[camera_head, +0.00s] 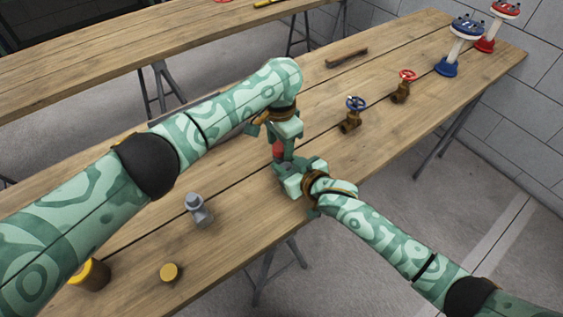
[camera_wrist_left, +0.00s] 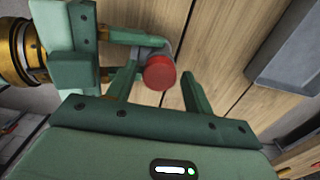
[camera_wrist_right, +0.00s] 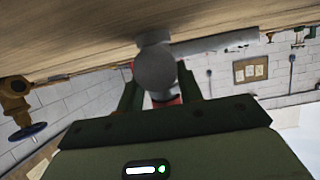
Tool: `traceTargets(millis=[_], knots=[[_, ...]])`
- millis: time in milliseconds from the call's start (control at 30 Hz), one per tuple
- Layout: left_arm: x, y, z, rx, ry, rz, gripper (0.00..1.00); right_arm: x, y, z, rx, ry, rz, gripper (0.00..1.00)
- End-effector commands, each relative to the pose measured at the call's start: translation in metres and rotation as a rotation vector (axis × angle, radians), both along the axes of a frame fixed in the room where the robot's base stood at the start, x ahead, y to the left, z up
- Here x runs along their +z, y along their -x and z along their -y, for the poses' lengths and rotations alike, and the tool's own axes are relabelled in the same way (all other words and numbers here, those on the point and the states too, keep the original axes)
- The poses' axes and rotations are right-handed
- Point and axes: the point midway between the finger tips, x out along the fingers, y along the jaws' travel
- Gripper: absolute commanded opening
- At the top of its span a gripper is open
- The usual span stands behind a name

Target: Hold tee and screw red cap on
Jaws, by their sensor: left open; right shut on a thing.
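The red cap (camera_head: 278,149) is between my two grippers above the table in the head view. In the left wrist view the red cap (camera_wrist_left: 159,73) sits at the end of the grey tee (camera_wrist_left: 150,52), and how far it is threaded cannot be told. My left gripper (camera_head: 280,137) is open, with its fingers on either side of the cap and a gap beside it. My right gripper (camera_head: 284,168) is shut on the tee. The right wrist view shows the grey tee (camera_wrist_right: 155,68) between its fingers, with red (camera_wrist_right: 166,103) partly hidden behind it.
A grey fitting (camera_head: 197,208), a yellow disc (camera_head: 170,272) and a brown-yellow cylinder (camera_head: 92,273) stand at the near left. Blue-based (camera_head: 447,67) and red-based (camera_head: 485,45) stands are at the far end.

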Motion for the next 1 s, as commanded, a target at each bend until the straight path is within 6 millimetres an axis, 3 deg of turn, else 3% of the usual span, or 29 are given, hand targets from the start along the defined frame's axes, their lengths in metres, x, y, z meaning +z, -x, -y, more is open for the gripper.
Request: traceTargets(millis=[267,433,567,667,800,833,900,1000], knots=[[-0.0014,0.0001,0.0001,-0.001,0.000,0.000,0.52,-0.0006,0.0001,0.0003,-0.001,0.001,-0.001,0.00],[-0.0012,0.0000,0.0000,-0.001,0.000,0.000,0.07,-0.0006,0.0001,0.0003,-0.001,0.001,-0.001,0.00],[-0.0012,-0.0001,-0.0001,-0.027,0.000,0.000,0.07,-0.0005,0.0001,0.0004,0.000,0.001,-0.001,0.00],[-0.0013,0.0001,0.0003,-0.160,0.002,0.000,0.07,-0.0005,0.0002,0.0003,0.000,0.001,-0.001,0.00],[-0.0011,-0.0002,0.0000,-0.149,0.000,0.001,0.07,-0.0005,0.0002,0.0003,0.000,0.001,-0.001,0.00],[-0.0010,-0.0002,0.0000,-0.149,0.000,0.001,0.40,-0.0005,0.0002,0.0003,0.000,0.001,-0.001,0.00],[-0.0010,-0.0003,-0.0001,-0.148,0.000,0.001,0.59,-0.0005,0.0002,0.0003,0.000,0.001,-0.001,0.00],[-0.0011,-0.0002,0.0000,-0.148,0.000,0.001,0.60,-0.0005,0.0002,0.0003,0.000,0.001,-0.001,0.00]])
